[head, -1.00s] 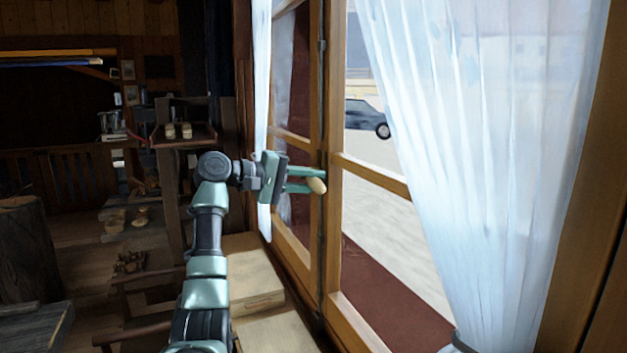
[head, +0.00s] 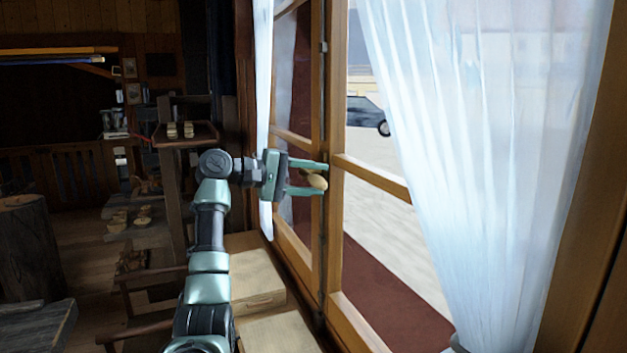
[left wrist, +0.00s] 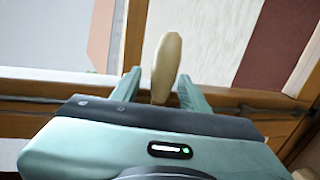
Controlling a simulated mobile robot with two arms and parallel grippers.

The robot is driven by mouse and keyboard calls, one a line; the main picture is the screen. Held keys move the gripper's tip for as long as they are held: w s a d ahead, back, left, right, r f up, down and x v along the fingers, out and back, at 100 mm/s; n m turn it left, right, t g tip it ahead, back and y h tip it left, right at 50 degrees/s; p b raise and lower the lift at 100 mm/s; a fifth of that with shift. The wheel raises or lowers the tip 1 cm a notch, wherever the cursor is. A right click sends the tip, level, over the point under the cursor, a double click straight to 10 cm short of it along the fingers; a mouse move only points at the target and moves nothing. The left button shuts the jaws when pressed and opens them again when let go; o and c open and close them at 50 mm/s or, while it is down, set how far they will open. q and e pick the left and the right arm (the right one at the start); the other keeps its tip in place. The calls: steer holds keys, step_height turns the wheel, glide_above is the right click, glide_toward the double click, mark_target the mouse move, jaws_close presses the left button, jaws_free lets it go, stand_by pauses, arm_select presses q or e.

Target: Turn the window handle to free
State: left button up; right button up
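The window handle (head: 316,181) is a pale wooden, rounded grip on the dark-hardware upright where the window sashes meet. My left gripper (head: 322,178) is open around it, one finger above and one below in the head view. In the left wrist view the handle (left wrist: 165,65) stands out between the two spread fingers (left wrist: 160,78). A gap shows on its left side, and its right side is close to or touching the other finger. The handle's mount is mostly hidden. My right gripper is not in view.
The wooden window frame (head: 337,110) has glass panes, with a white curtain (head: 480,150) on the right and a narrower curtain (head: 263,80) on the left. Pale wooden boxes (head: 258,280) lie below my left arm. A shelf (head: 185,138) stands left.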

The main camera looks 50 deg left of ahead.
arm_select(q)
steer(key=shift+s+a, duration=0.1)
steer(key=shift+s, duration=0.25)
steer(key=b+v, duration=0.3)
steer(key=v, duration=0.4)
steer(key=shift+b, duration=0.35)
steer(key=shift+r, duration=0.1)
